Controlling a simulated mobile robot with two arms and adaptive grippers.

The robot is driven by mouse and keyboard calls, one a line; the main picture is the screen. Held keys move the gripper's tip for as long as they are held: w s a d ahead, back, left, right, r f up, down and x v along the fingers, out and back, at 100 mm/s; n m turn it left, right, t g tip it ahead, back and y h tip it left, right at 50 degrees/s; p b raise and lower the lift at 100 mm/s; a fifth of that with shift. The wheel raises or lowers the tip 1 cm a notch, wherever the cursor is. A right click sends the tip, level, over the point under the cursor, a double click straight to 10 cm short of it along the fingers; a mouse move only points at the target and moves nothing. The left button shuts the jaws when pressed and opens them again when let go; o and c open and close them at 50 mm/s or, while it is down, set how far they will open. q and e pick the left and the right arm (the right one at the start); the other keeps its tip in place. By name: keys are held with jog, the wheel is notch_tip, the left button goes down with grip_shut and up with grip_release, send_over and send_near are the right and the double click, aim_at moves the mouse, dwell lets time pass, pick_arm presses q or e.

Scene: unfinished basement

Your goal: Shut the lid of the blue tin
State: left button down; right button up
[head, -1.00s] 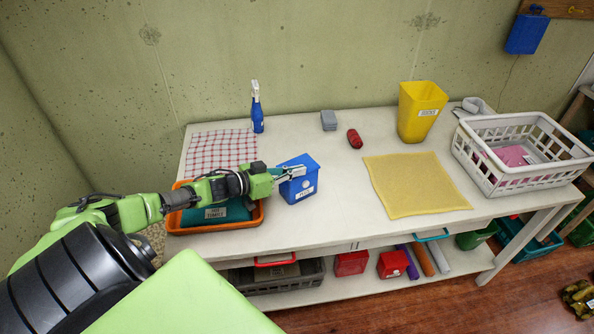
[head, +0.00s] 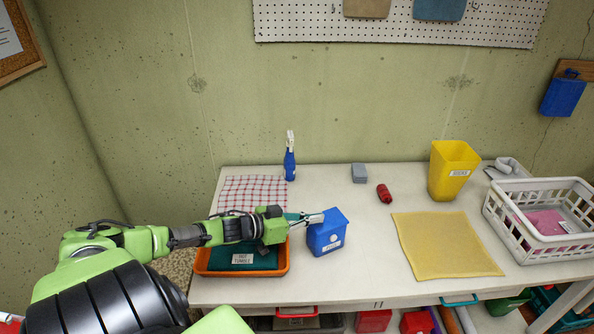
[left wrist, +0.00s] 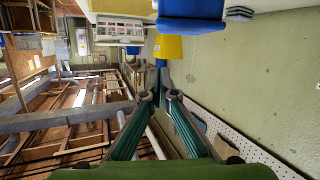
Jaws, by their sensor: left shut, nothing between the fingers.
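The blue tin (head: 328,240) stands upright on the table, with a white label on its front. Its lid (head: 329,218) appears to lie over the top, but my gripper covers part of it and I cannot tell whether it is fully down. My left gripper (head: 319,217) is shut and empty, its tips in front of the tin's upper left part. I cannot tell whether they touch it. In the left wrist view the shut fingers (left wrist: 161,72) point toward a blue shape, probably the tin (left wrist: 190,10), at the top edge. My right gripper is not in view.
An orange tray (head: 215,270) with a dark green cloth lies left of the tin, under my left arm. A blue spray bottle (head: 290,163), grey box (head: 359,173) and red object (head: 384,193) stand behind. A yellow cloth (head: 445,245), yellow bin (head: 453,170) and white basket (head: 540,222) are right.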

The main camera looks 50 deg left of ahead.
pick_arm(q)
jog(key=shift+v, duration=2.95)
jog(key=shift+w+d, duration=0.15)
jog(key=shift+d, duration=0.05)
